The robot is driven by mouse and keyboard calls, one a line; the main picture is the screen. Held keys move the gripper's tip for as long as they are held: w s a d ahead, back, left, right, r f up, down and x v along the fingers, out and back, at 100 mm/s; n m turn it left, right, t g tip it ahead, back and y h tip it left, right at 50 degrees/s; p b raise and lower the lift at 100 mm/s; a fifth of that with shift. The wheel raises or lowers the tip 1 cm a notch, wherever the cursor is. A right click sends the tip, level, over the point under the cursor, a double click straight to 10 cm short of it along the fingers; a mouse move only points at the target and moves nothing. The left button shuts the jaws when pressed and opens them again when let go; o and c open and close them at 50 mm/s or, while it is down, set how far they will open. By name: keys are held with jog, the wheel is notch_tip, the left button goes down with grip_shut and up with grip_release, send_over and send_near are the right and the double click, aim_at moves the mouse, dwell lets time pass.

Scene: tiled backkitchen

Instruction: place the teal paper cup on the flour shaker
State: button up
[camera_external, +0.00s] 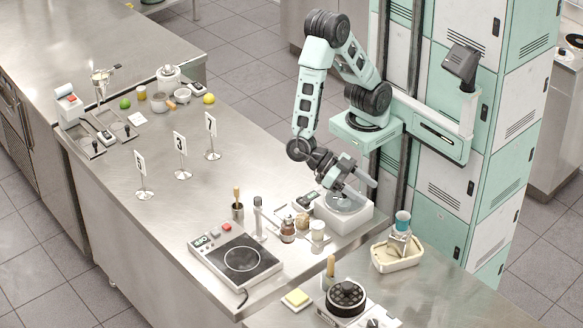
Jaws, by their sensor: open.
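A small teal cup (402,218) with a pale lower part appears to rest upright on top of a silver-grey object (400,242), which may be the flour shaker; its small size makes this unsure. That object stands in or against a cream tub (397,264) on the front counter. My gripper (361,190) is open and apparently empty, up and left of the cup and apart from it. It hangs above a white box-shaped appliance (343,216) with a round grey top.
Jars (288,232), (318,231) and a tall silver cylinder (258,216) stand left of the appliance. A hot plate (236,260) is further left. Number signs (180,156) stand mid-counter. Teal lockers (490,150) rise behind.

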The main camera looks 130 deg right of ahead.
jog(key=w+a+r+m+t+h, duration=0.1)
jog(key=w+a+m+t+h, duration=0.15)
jog(key=w+m+t, duration=0.4)
jog(key=s+d+m+h, duration=0.4)
jog(key=s+d, duration=0.1)
jog(key=s, duration=0.4)
jog(key=s+d+m+g+h, duration=0.1)
jog(key=s+d+m+h, duration=0.3)
jog(key=s, duration=0.5)
jog(key=shift+s+d+f+h, duration=0.2)
jog(key=shift+d+f+h, duration=0.15)
jog(key=shift+d+h, duration=0.4)
jog(key=shift+g, duration=0.25)
notch_tip(320, 180, up, 19)
jog(key=p, duration=1.9)
jog(key=shift+r, duration=0.15)
